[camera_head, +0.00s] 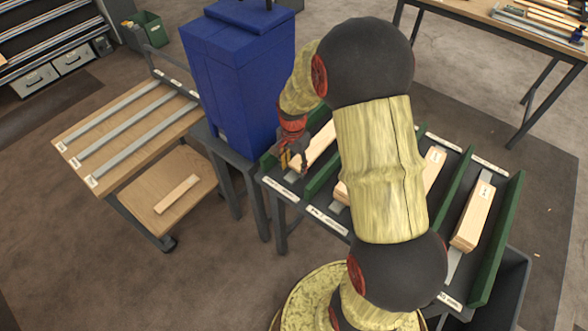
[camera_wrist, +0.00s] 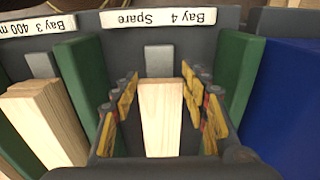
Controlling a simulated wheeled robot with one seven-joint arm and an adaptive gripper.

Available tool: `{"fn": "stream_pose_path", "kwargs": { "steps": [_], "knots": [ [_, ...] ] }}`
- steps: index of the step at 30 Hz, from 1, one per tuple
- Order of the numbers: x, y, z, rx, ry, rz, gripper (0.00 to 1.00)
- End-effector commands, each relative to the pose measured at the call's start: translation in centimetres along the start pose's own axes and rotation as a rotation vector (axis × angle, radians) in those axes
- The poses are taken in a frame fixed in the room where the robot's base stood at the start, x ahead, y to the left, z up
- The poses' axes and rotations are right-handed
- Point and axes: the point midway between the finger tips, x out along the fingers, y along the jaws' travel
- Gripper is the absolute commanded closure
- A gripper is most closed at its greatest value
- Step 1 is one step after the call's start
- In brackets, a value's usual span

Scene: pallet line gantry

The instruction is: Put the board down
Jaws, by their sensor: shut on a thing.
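My gripper (camera_wrist: 163,100) is shut on a pale wooden board (camera_wrist: 160,125), which shows between its yellow finger pads in the wrist view. The board lies in line with the bay labelled "Bay 4 Spare" (camera_wrist: 156,17), between two green dividers. A grey strip (camera_wrist: 158,60) shows beyond the board's end. In the head view my gripper (camera_head: 291,160) is at the left end of the dark rack (camera_head: 325,221), with the board (camera_head: 319,146) beside it, partly hidden by my arm. I cannot tell whether the board touches the bay floor.
Bay 3 holds pale boards (camera_wrist: 43,120) left of the green divider (camera_wrist: 84,75). A blue bin (camera_head: 240,75) stands close by the rack's left side. More boards (camera_head: 473,216) lie in the right bays. A wooden cart (camera_head: 130,125) with grey rails stands at left.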

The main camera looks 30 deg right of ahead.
Motion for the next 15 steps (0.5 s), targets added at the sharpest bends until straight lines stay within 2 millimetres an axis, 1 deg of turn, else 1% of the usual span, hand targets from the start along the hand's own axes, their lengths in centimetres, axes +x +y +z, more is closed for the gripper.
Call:
{"fn": "stream_pose_path", "kwargs": {
  "steps": [1,3,9,13,14,15],
  "knots": [
    [0.77,-0.05,-0.03,0.0,0.001,-0.001,0.87],
    [1.11,-0.07,-0.04,0.0,0.002,-0.003,0.87],
    [1.0,-0.07,-0.04,0.0,0.002,-0.003,0.87],
    [1.31,-0.04,-0.02,0.0,0.002,-0.002,0.87],
    [1.28,-0.01,0.01,0.0,0.001,-0.001,0.54],
    [1.26,-0.01,0.01,0.0,0.001,-0.001,0.51]
  ]
}}
